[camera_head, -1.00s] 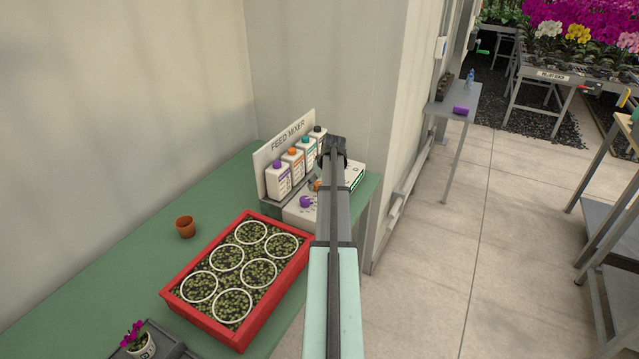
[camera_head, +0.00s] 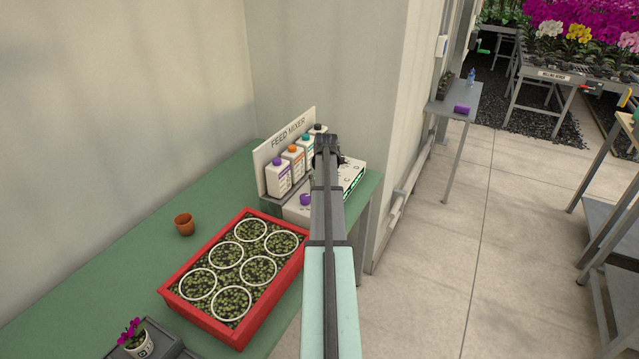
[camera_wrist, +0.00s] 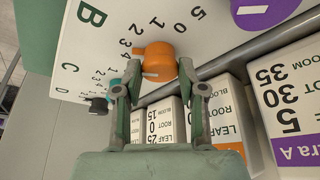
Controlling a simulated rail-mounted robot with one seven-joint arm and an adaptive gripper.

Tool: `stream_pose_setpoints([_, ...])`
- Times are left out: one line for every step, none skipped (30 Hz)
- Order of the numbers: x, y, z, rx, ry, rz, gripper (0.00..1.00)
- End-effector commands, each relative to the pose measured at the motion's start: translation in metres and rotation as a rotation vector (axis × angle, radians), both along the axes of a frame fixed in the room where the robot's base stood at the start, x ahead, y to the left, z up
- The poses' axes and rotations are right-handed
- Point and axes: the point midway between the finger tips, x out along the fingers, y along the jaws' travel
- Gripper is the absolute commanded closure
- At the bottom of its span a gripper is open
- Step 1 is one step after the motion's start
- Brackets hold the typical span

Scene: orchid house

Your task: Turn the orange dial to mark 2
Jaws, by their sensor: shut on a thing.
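The orange dial (camera_wrist: 158,62) sits on the white panel of the feed mixer (camera_head: 290,138). In the wrist view my gripper (camera_wrist: 160,72) has one finger on each side of the dial and is shut on it. Printed numbers curve around the dial, with 1, 2, 3 and 4 readable on its upper left. In the head view my arm hides the orange dial.
A purple dial (camera_wrist: 262,10) is on one side of the orange one, and teal and black dials are on the other. Bottles (camera_head: 278,177) stand close behind. A red tray (camera_head: 222,335) and a terracotta pot (camera_head: 184,224) are on the green bench.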

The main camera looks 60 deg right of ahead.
Motion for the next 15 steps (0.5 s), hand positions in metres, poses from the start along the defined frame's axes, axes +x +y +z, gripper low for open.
stream_pose_setpoints([0.0003,0.0018,-0.0034,0.001,0.002,-0.043,0.94])
stream_pose_setpoints([0.0009,0.002,-0.0033,0.001,0.002,-0.071,0.94])
stream_pose_setpoints([0.0012,0.0023,-0.0032,0.0,0.002,-0.109,0.94])
stream_pose_setpoints([0.0017,0.0025,-0.0031,0.001,0.002,-0.138,0.94])
stream_pose_setpoints([0.0018,0.0026,-0.0031,0.0,0.002,-0.166,0.94])
stream_pose_setpoints([0.0021,0.0026,-0.003,0.001,0.002,-0.204,0.94])
stream_pose_setpoints([0.0022,0.0025,-0.003,0.0,0.003,-0.233,0.94])
stream_pose_setpoints([0.0024,0.0026,-0.0031,0.001,0.002,-0.261,0.94])
stream_pose_setpoints([0.0028,0.0026,-0.0031,0.0,0.002,-0.299,0.94])
stream_pose_setpoints([0.0031,0.0028,-0.0032,0.0,0.002,-0.328,0.94])
stream_pose_setpoints([0.0035,0.003,-0.0033,0.001,0.002,-0.355,0.94])
stream_pose_setpoints([0.0039,0.0032,-0.0034,0.001,0.003,-0.392,0.94])
stream_pose_setpoints([0.0041,0.0034,-0.0035,0.001,0.003,-0.42,0.94])
stream_pose_setpoints([0.0041,0.0033,-0.0034,0.001,0.004,-0.446,0.94])
stream_pose_setpoints([0.0044,0.0033,-0.0034,0.001,0.003,-0.482,0.94])
